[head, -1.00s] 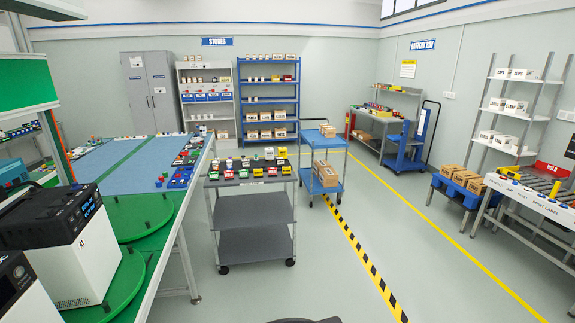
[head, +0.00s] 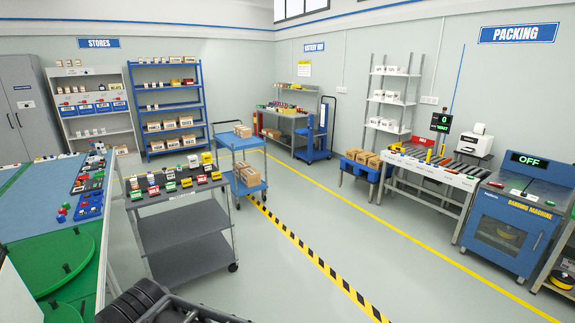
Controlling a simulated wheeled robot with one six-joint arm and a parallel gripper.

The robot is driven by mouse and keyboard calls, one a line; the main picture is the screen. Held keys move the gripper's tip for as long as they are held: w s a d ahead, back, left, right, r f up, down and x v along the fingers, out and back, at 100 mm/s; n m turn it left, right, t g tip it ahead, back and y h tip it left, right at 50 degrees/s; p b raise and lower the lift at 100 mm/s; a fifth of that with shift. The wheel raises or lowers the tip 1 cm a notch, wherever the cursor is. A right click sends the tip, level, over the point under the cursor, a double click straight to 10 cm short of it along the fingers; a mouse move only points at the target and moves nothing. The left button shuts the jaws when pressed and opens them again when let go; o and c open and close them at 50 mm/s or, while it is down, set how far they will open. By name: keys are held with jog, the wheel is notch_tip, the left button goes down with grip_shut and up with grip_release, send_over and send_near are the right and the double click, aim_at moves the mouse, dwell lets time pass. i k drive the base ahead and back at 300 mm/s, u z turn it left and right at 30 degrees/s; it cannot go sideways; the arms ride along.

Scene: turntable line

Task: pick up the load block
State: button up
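I cannot tell which item is the load block. Several small red, yellow, green, white and dark blocks stand in rows on the top shelf of a grey cart (head: 187,192) left of centre in the head view. More small coloured parts lie on blue and dark trays (head: 90,206) along the right edge of the workbench at the left. A dark ribbed part of my own body shows at the bottom edge, in front of the cart. My gripper's fingers cannot be made out.
A blue trolley (head: 239,142) with cardboard boxes stands behind the cart. A green turntable (head: 62,262) is at the lower left. A packing bench (head: 432,180) and a blue banding machine (head: 510,222) stand at the right. The floor (head: 330,235) between is clear, with striped tape.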

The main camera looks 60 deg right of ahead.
aim_at(207, 168)
jog(key=z, duration=1.2)
jog(key=i, duration=3.5)
jog(key=z, duration=0.15)
